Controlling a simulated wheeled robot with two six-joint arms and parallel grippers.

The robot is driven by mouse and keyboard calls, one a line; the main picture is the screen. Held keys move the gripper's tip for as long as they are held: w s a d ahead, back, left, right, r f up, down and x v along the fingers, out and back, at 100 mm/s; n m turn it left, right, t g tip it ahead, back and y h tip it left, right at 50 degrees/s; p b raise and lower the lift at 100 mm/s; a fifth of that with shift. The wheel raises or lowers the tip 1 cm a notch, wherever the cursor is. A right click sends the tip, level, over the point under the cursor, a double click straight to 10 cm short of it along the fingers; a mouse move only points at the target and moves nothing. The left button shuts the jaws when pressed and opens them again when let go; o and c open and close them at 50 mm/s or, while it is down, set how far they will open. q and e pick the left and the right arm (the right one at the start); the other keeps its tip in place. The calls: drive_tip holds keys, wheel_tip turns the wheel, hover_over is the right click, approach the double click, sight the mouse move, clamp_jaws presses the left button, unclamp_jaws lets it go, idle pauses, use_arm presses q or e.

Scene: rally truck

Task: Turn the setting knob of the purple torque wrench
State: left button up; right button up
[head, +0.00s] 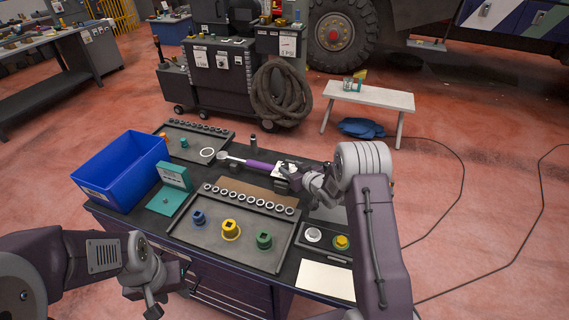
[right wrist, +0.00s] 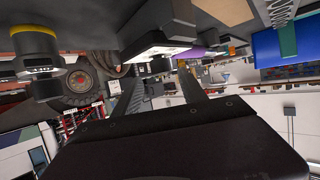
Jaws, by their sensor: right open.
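The purple torque wrench (head: 262,166) lies along the back of the dark workbench, its round metal head to the left and its handle end to the right. My right gripper (head: 291,174) is open at the handle end; its fingers partly hide that end, so I cannot make out the setting knob.
A tray (head: 208,236) with sockets and blue, yellow and green pieces fills the bench front. A blue bin (head: 120,172) and teal box (head: 174,176) stand left. A small tray (head: 325,250) and pale sheet (head: 325,280) lie right. A black tool cart (head: 222,75) stands behind.

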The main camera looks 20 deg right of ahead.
sight(285, 164)
drive_tip(key=x, duration=0.4)
drive_tip(key=shift+w+a, duration=0.1)
drive_tip(key=shift+w, duration=0.15)
drive_tip(key=shift+w+a+p, duration=0.1)
drive_tip(key=shift+w+p, duration=0.05)
drive_tip(key=shift+p, duration=0.15)
drive_tip(key=shift+w+f, duration=0.2)
drive_tip(key=shift+w, duration=0.1)
clamp_jaws()
drive_tip(key=shift+f+m+h+b, duration=0.1)
drive_tip(key=shift+m+h+b, duration=0.2)
drive_tip(key=shift+b, duration=0.25)
drive_tip(key=m+h+b, duration=0.1)
drive_tip(key=h+b, duration=0.1)
drive_tip(key=shift+a+f+m+t+b, duration=0.1)
drive_tip(key=shift+m+t+b, duration=0.2)
drive_tip(key=shift+m+b, duration=0.1)
drive_tip(key=shift+m+h+b, duration=0.4)
drive_tip(key=shift+m+h, duration=0.4)
drive_tip(key=shift+h, duration=0.2)
drive_tip(key=shift+r+m+h+p, duration=0.3)
drive_tip(key=shift+r+m+h, duration=0.1)
drive_tip(key=shift+m+h, duration=0.35)
drive_tip(key=shift+m+g+h+p, duration=0.5)
drive_tip(key=shift+m+h+p, duration=0.25)
drive_tip(key=shift+h, duration=0.2)
drive_tip(key=shift+m+h+p, duration=0.35)
drive_tip(key=shift+m+h, duration=0.05)
drive_tip(key=shift+h, duration=0.1)
drive_tip(key=shift+f, duration=0.1)
